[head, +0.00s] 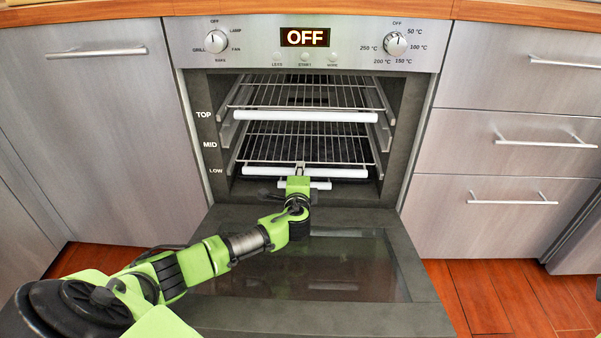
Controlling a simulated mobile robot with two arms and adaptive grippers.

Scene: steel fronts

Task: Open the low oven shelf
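The oven (305,45) is open, with its door (400,290) folded down flat toward me. Inside, an upper wire rack (305,95) has a white front bar (305,116). A lower wire rack (280,150) has a white front bar (345,173) near the height of the LOW label (216,171). A shorter white piece (320,185) shows just below it, partly hidden by my gripper. My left gripper (299,172) is at the middle of the lower bar, seen from behind. I cannot tell whether its fingers touch or grip the bar. My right gripper is out of view.
Steel cabinet fronts with bar handles stand left (90,120) and right (510,150) of the oven. A wooden worktop (90,10) runs above. Bare wooden floor (500,300) shows at right. My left arm passes over the lowered door.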

